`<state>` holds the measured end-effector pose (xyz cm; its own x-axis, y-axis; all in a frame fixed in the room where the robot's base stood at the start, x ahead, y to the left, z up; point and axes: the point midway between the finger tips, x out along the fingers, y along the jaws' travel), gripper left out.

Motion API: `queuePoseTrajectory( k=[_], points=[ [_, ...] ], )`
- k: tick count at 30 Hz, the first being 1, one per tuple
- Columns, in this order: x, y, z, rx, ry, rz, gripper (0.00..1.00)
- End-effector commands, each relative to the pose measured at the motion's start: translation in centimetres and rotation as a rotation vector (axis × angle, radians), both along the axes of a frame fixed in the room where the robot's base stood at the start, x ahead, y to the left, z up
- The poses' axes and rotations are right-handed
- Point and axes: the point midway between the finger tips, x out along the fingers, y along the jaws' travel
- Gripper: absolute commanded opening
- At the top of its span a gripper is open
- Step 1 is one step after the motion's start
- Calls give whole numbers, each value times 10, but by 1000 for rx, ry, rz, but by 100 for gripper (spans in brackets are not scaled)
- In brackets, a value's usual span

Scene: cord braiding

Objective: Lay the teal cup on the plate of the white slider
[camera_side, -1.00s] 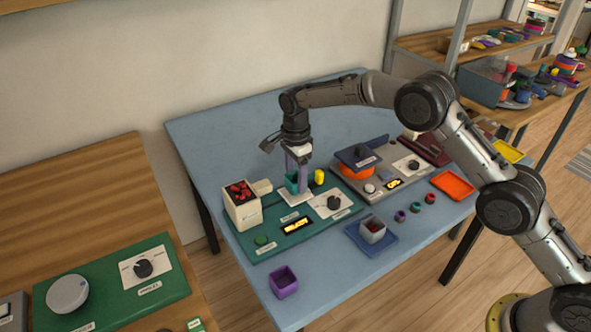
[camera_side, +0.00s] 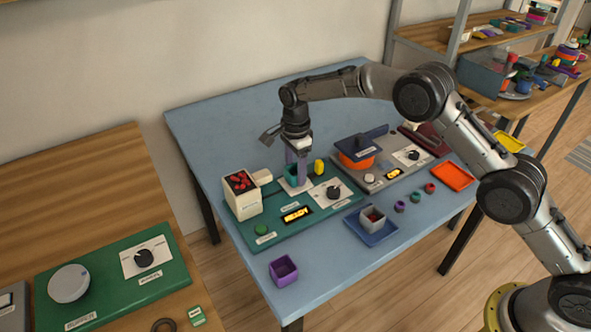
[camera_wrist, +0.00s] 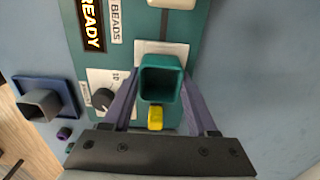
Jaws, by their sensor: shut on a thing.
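My gripper (camera_side: 297,176) has purple fingers and is shut on the teal cup (camera_side: 291,173). In the wrist view the square, open-topped cup (camera_wrist: 162,78) sits between the two fingers (camera_wrist: 160,88), and it looks empty. The white plate (camera_side: 303,187) of the slider lies under the cup on the green board; part of it shows behind the cup in the wrist view (camera_wrist: 172,48). The fingers and cup hide much of the plate. I cannot tell whether the cup touches it.
A white dispenser (camera_side: 240,196) with red beads on top stands left of the cup. A yellow piece (camera_side: 319,167) and a dial panel (camera_side: 332,193) are close on the right. A display (camera_side: 297,214) reads READY. A purple box (camera_side: 283,271) stands at the table's front.

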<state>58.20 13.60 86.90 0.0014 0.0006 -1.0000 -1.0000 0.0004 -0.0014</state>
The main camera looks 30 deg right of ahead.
Motion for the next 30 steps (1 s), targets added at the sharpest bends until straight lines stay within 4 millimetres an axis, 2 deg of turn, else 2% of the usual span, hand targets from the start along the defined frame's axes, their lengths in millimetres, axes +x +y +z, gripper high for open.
queuePoseTrajectory(
  k=[22, 23, 28, 30],
  points=[
    [0, 0, -7, 0, 1, 0, 6],
    [0, 0, -7, 0, 1, 0, 64],
    [0, 0, -7, 0, 1, 0, 94],
    [0, 0, -7, 0, 1, 0, 94]
  ],
)
